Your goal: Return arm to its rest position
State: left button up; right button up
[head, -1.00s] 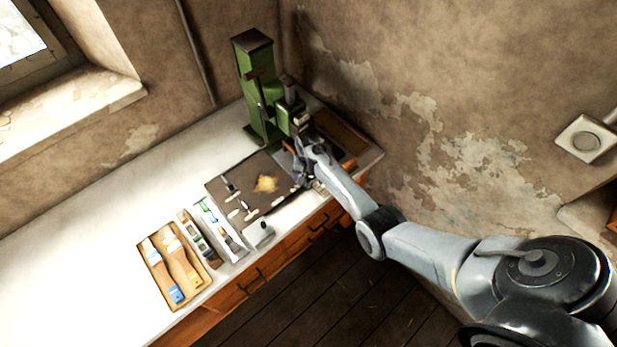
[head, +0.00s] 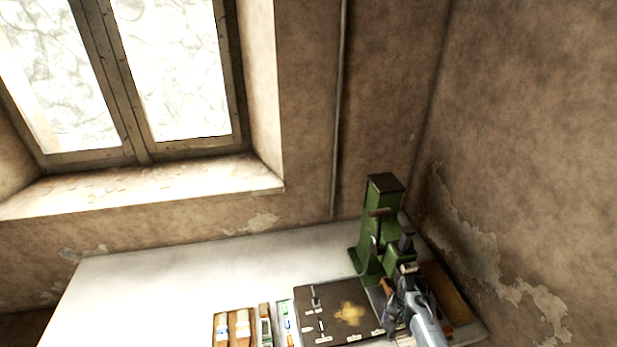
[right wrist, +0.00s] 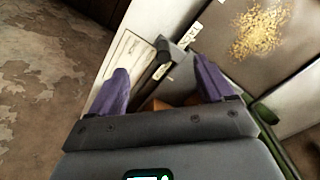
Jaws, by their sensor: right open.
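My right arm comes in at the bottom right of the head view. Its gripper (head: 391,320) is at the front of the green handwheel press (head: 379,230), by the right edge of the dark mat (head: 320,294). In the right wrist view, the purple fingers of the right gripper (right wrist: 161,76) are spread apart. No object is held between them. A dark grey block with a cylindrical part (right wrist: 160,66) shows beyond the fingers. My left gripper is in neither view.
The mat bears a golden-brown patch and small labelled items. Trays with brushes (head: 236,330) and small tools lie left of it. The white bench top (head: 170,285) is bare further left. Walls stand behind and right of the press; a window is at upper left.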

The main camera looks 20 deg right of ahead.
jog(key=s+f+g+p, duration=0.25)
jog(key=s+f, duration=0.45)
jog(key=s, duration=0.6)
jog(key=s+a+r+n+h+p, duration=0.15)
jog(key=s+a+p, duration=0.25)
jog(key=s, duration=0.8)
jog(key=s+a+r+n+t+p, duration=0.2)
jog(key=a+r+n, duration=0.2)
jog(key=a+r, duration=0.45)
jog(key=s+a+r+n+t+p, duration=0.1)
jog(key=s+a+r+n+t, duration=0.15)
jog(key=a+r, duration=0.65)
notch_tip(320, 180, up, 14)
jog(key=w+n+t+y, duration=0.1)
jog(key=w+n, duration=0.1)
jog(key=n, duration=0.2)
jog(key=shift+t+y, duration=0.35)
jog(key=shift+t, duration=0.05)
jog(key=shift+w+d, duration=0.1)
